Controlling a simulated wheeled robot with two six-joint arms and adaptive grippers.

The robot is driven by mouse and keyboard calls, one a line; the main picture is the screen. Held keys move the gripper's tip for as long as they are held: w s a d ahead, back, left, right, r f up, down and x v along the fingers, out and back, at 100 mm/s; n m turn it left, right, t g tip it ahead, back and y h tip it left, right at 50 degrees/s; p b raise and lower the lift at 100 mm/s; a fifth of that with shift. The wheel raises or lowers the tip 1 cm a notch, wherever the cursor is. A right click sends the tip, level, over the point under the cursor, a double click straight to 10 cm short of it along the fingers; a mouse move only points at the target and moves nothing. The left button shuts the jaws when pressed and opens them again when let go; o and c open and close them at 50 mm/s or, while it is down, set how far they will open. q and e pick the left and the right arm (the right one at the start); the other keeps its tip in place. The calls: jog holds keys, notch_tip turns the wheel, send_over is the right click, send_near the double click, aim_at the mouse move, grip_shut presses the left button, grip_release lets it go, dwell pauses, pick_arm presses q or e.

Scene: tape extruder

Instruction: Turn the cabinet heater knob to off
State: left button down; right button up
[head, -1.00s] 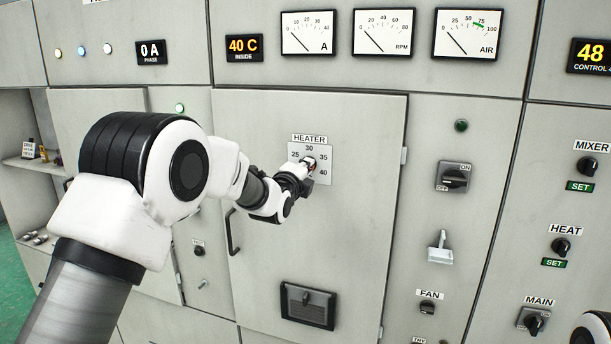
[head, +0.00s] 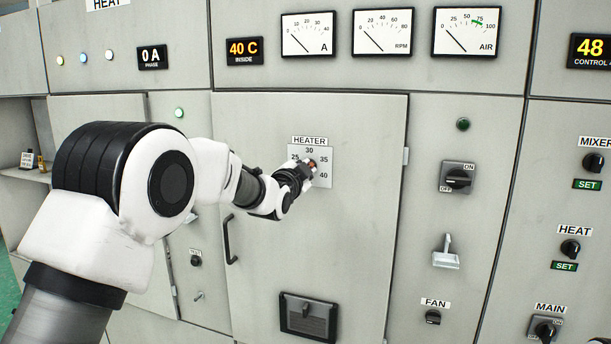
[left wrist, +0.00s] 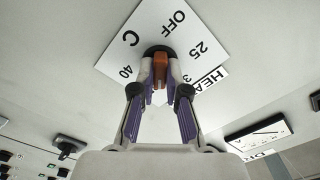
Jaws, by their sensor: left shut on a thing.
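The heater knob (left wrist: 160,68) is a dark round base with an orange-brown grip bar, on a white dial plate (head: 323,180) on the cabinet door. The plate is marked 25, 30, 35, 40, with OFF and C showing in the left wrist view. My left gripper (head: 308,168) is at the knob. In the left wrist view its fingers (left wrist: 160,84) are shut on the bar, one on each side. The bar lies roughly between the C and OFF side and the HEATER label side; I cannot tell which end points. My right gripper is not in view.
The cabinet door has a black handle (head: 231,240) at left and a dark vent panel (head: 308,316) below. An ON/OFF switch (head: 458,178), a white lever (head: 446,251) and a FAN knob (head: 433,317) are to the right. The door face right of my gripper is clear.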

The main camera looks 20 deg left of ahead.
pick_arm(q)
jog(key=shift+a+n, duration=0.15)
jog(key=shift+n, duration=16.65)
jog(key=shift+r, duration=0.1)
jog(key=c, duration=1.2)
grip_release()
jog(key=shift+w, duration=0.1)
